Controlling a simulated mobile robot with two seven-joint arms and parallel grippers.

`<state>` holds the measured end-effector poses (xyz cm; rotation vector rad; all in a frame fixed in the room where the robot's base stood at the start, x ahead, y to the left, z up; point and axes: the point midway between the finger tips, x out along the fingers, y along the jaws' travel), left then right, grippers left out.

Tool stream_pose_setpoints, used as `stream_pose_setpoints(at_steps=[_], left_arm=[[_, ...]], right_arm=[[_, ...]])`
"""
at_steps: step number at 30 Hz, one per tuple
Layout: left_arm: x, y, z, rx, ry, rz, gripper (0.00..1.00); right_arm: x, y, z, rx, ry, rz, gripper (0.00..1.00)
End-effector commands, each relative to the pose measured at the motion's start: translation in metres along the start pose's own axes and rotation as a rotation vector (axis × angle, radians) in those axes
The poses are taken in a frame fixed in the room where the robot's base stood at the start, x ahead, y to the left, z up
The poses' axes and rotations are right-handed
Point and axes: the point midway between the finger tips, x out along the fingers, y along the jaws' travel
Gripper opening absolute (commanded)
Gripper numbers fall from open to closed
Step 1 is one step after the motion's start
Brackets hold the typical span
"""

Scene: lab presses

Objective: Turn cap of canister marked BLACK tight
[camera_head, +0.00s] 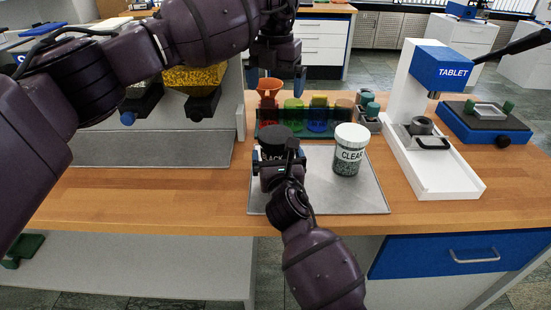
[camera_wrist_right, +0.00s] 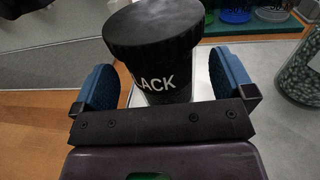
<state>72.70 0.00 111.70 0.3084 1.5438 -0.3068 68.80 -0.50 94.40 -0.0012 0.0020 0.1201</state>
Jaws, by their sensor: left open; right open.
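The canister marked BLACK (camera_head: 272,156), dark with a wide black cap (camera_head: 276,137), stands upright on a grey tray (camera_head: 335,198). In the right wrist view the canister (camera_wrist_right: 165,82) stands between the blue finger pads of my right gripper (camera_wrist_right: 160,90). These are open, with a visible gap at each side. The cap (camera_wrist_right: 152,30) sits above the pads. In the head view my right gripper (camera_head: 279,170) is at the canister's front and partly hides it. My left gripper (camera_head: 276,88) is open and empty, above and behind the canister, pointing down.
A canister marked CLEAR (camera_head: 349,155) with a white cap stands right of the BLACK one. Behind is a green rack (camera_head: 303,131) with coloured containers. A white TABLET press (camera_head: 440,180) stands at right.

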Motion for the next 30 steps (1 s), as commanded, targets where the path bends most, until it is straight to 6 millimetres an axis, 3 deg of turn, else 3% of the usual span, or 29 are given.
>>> stream_pose_setpoints(at_steps=[6,15,21,30], left_arm=[[-0.026,-0.002,-0.004,0.000,-0.023,0.009,1.00],[-0.044,-0.003,-0.006,0.000,-0.038,0.016,1.00],[-0.048,-0.003,-0.007,0.000,-0.041,0.017,1.00],[-0.048,-0.003,-0.007,0.000,-0.041,0.017,1.00]], right_arm=[[-0.035,-0.001,0.004,0.000,-0.003,0.000,1.00],[-0.081,0.000,0.002,0.000,-0.002,0.000,1.00],[-0.095,0.000,0.001,0.001,-0.001,0.001,1.00],[-0.097,0.000,0.001,0.001,-0.001,0.001,1.00]])
